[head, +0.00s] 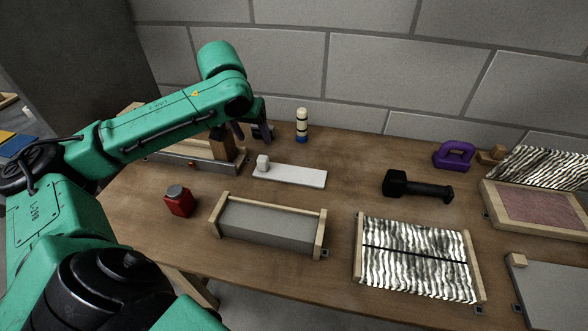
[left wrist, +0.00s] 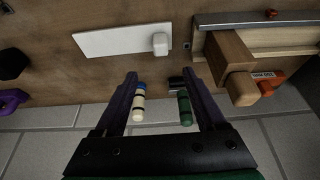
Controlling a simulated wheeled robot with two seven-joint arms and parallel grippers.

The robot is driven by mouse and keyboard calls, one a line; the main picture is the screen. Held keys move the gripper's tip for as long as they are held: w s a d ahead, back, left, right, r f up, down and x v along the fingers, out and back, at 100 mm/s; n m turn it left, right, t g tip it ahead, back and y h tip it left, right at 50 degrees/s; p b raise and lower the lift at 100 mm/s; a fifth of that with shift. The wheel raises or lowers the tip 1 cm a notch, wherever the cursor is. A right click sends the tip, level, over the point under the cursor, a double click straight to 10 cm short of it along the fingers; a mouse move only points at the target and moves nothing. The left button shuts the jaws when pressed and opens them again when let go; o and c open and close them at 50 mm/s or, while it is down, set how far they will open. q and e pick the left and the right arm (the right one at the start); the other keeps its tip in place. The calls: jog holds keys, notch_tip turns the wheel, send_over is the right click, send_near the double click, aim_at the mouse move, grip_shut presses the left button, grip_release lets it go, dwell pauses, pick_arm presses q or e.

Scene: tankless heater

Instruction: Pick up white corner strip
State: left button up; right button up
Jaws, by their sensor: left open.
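The white corner strip (head: 300,177) lies flat on the wooden table, toward the back. It is a long flat white piece with a small white block on its left end in the head view. In the left wrist view the strip (left wrist: 108,41) lies beyond my fingertips, up and to the left, with its block nearer the middle. My left gripper (head: 252,134) is above the table's back part, behind and left of the strip's block end. In the left wrist view the left gripper (left wrist: 160,76) is open, empty and apart from the strip. My right gripper is not in view.
A striped cylinder (head: 302,126) stands behind the strip. A wooden block (head: 222,148) is left of it. A red jar (head: 179,201) and grey framed box (head: 262,224) are in front. A black tool (head: 418,187) lies right. The grey wall (head: 380,75) borders the back.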

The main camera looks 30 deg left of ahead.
pick_arm(q)
send_over(261, 160)
jog(key=s, duration=0.2)
jog(key=f, duration=0.6)
jog(key=shift+d+f+p, duration=0.2)
jog(key=shift+f+p, duration=0.05)
jog(key=shift+p, duration=0.05)
jog(key=x, duration=0.5)
jog(key=shift+w+d+f, duration=0.15)
jog(key=shift+w+f, duration=0.05)
jog(key=shift+f, duration=0.1)
jog(key=shift+w+f, duration=0.15)
jog(key=shift+f, duration=0.25)
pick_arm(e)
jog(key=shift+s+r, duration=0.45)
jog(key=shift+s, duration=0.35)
pick_arm(q)
grip_shut()
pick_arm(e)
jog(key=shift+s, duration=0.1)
